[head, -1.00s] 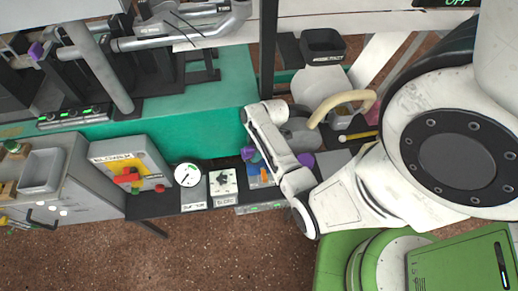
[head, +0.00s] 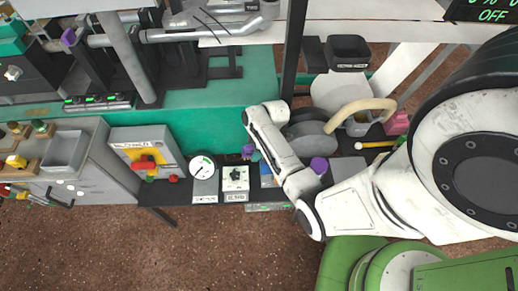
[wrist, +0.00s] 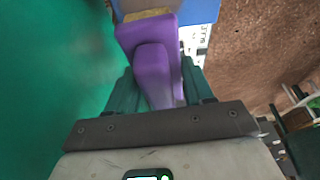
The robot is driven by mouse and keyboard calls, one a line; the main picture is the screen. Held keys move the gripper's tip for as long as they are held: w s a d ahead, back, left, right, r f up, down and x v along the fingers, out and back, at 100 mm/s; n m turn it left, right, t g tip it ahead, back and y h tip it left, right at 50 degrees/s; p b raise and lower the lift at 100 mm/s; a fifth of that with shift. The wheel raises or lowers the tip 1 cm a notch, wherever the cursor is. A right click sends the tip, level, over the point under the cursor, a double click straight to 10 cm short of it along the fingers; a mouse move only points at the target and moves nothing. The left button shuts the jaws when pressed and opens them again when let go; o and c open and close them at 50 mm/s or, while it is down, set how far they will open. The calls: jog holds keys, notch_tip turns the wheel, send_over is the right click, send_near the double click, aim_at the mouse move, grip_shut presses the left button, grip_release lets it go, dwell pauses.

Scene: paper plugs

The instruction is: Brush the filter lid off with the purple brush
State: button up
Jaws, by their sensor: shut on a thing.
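My gripper (wrist: 158,92) is shut on the purple brush (wrist: 153,68) in the wrist view, its teal fingers on either side of the handle. A tan strip, perhaps the bristles, shows at the brush's far end, beside a blue surface (wrist: 200,10). In the head view my arm hides most of the gripper; a bit of purple, likely the brush (head: 248,150), shows left of the arm above the row of small devices. I cannot tell for sure which part is the filter lid. I cannot tell whether the bristles touch the blue surface.
A round gauge (head: 203,167) and a small white box with a black knob (head: 235,179) stand left of a blue block (head: 267,175). A grey machine with a tan hose (head: 362,108) is right of my arm. A purple round part (head: 319,165) is nearby. Brown floor lies in front.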

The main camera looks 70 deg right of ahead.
jog(key=shift+s+d+r+p, duration=0.15)
jog(key=shift+s+d+p, duration=0.3)
jog(key=shift+s, duration=0.95)
jog(key=shift+s+d+r+p, duration=0.1)
jog(key=shift+s+d+p, duration=0.1)
jog(key=shift+s+d, duration=0.85)
jog(key=shift+s+d+r+p, duration=0.2)
jog(key=shift+s+p, duration=0.15)
jog(key=shift+s, duration=1.35)
jog(key=shift+r, duration=0.1)
jog(key=shift+a, duration=0.1)
jog(key=shift+w+a+r+p, duration=0.15)
jog(key=shift+w+a, duration=0.4)
jog(key=shift+w, duration=0.8)
jog(key=shift+w+a+p, duration=0.2)
jog(key=shift+w+a, duration=0.35)
jog(key=shift+w, duration=0.75)
jog(key=shift+w+a+r+p, duration=0.15)
jog(key=shift+w+a, duration=0.4)
jog(key=shift+w, duration=0.8)
jog(key=shift+w+r, duration=0.1)
jog(key=shift+s+d+r+p, duration=0.1)
jog(key=shift+s+d+p, duration=0.35)
jog(key=shift+s, duration=0.95)
jog(key=shift+s+d+r+p, duration=0.15)
jog(key=shift+s+d, duration=0.55)
jog(key=shift+s, duration=0.7)
jog(key=shift+s+d+p, duration=0.3)
jog(key=shift+s+d, duration=0.25)
jog(key=shift+s, duration=0.85)
